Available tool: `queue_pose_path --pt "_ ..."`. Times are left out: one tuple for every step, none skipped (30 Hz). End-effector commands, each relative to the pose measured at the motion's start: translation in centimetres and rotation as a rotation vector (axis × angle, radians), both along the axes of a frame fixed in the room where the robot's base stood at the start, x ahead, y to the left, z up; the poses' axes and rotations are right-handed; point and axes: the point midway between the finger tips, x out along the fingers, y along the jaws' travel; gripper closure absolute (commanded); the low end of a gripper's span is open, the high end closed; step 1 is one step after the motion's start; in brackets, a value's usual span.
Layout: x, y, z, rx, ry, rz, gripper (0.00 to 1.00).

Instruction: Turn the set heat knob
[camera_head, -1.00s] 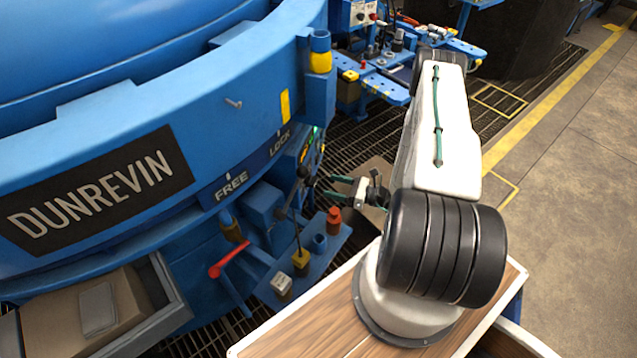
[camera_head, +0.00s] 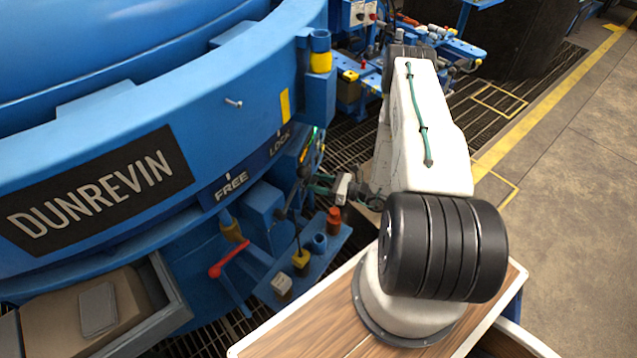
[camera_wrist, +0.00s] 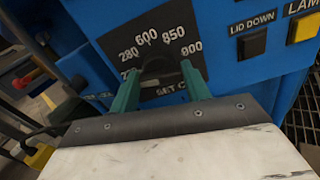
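The set heat knob (camera_wrist: 158,68) is a dark round knob on a black dial plate (camera_wrist: 178,22) in the wrist view. In the head view my gripper (camera_head: 322,184) is at the blue furnace side, partly hidden by my arm. The knob is not visible there.
A black "LID DOWN" button (camera_wrist: 252,44) and a yellow button (camera_wrist: 303,27) sit right of the dial. In the head view a red-handled lever (camera_head: 228,262) and a blue shelf with a red knob (camera_head: 334,219) stand close below my gripper. Open floor lies right.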

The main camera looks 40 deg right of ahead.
Motion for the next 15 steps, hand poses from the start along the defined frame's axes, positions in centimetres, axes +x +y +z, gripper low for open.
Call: queue_pose_path --pt "0.00 0.00 0.00 0.001 0.001 0.000 0.76" --pt "-0.01 -0.01 0.00 0.002 0.001 0.000 0.76" --pt "-0.01 -0.01 0.00 0.005 0.003 0.000 0.76" --pt "-0.01 -0.01 0.00 0.008 0.006 0.000 0.76" --pt "-0.01 -0.01 0.00 0.012 0.009 0.000 0.76" --pt "-0.01 -0.01 0.00 0.020 0.014 0.000 0.76" --pt "0.00 -0.01 0.00 0.026 0.018 0.000 0.76" --pt "0.00 -0.01 0.00 0.035 0.024 0.001 0.76" --pt "0.00 -0.02 0.01 0.048 0.034 0.001 0.76" --pt "0.00 -0.01 0.00 0.059 0.041 0.001 0.76" --pt "0.00 -0.02 0.00 0.073 0.051 0.001 0.76" --pt "0.00 -0.02 0.00 0.092 0.064 0.001 0.76" --pt "0.01 -0.03 -0.01 0.107 0.075 0.001 0.76" --pt "0.01 -0.03 -0.01 0.126 0.088 0.001 0.76" --pt "0.01 -0.04 -0.01 0.151 0.105 0.001 0.76"
